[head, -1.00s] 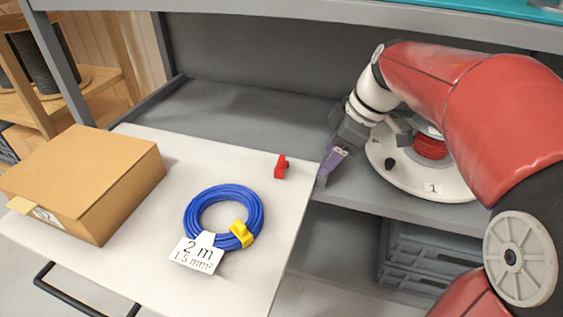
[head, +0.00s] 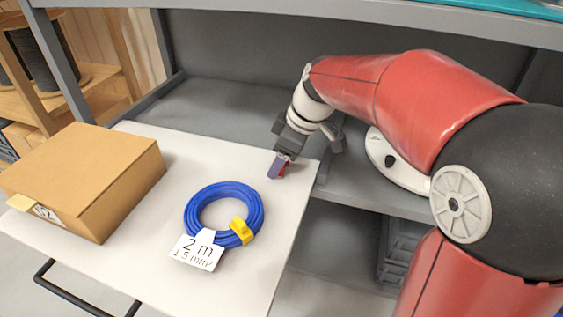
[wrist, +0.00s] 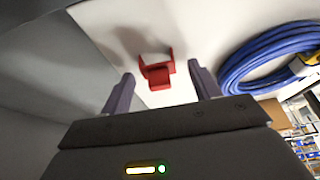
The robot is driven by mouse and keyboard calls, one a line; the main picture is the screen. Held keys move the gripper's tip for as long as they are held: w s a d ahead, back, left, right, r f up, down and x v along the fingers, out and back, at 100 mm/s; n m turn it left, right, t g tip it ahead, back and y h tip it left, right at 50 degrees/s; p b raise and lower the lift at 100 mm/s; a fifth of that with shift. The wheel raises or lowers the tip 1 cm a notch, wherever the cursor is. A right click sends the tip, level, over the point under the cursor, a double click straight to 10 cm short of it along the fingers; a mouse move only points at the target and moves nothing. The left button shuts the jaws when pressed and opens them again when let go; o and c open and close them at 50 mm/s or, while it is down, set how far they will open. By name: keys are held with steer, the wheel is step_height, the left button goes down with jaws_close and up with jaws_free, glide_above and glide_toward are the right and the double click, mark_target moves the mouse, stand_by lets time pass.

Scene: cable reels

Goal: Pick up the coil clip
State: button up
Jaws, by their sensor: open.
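A small red clip (wrist: 158,76) sits on the white board near its right edge. In the head view only a bit of the red clip (head: 283,171) shows behind my fingers. My gripper (head: 278,167) is at the red clip, open. In the wrist view the red clip is ahead of and between the two finger tips of my gripper (wrist: 161,86), with space on either side. I cannot tell how high the fingers are above the board. A yellow clip (head: 241,231) is on the blue cable coil (head: 194,213), left of and nearer than my gripper.
The white board (head: 150,270) also holds a cardboard box (head: 85,180) at left and a label (head: 197,250) by the coil. A grey shelf (head: 230,105) lies behind. A white round base (head: 385,158) stands at right, partly hidden by my arm. The board between box and coil is clear.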

steer(key=shift+c, duration=0.4)
steer(key=c, duration=0.9)
steer(key=shift+c, duration=0.3)
steer(key=shift+r, duration=0.45)
steer(key=v, duration=0.2)
steer(key=shift+r, duration=0.45)
steer(key=s+d, duration=0.2)
steer(key=d, duration=0.3)
steer(key=s+d, duration=0.2)
steer(key=d, duration=0.3)
steer(key=s+d, duration=0.2)
steer(key=d, duration=0.4)
steer(key=shift+d+f, duration=0.1)
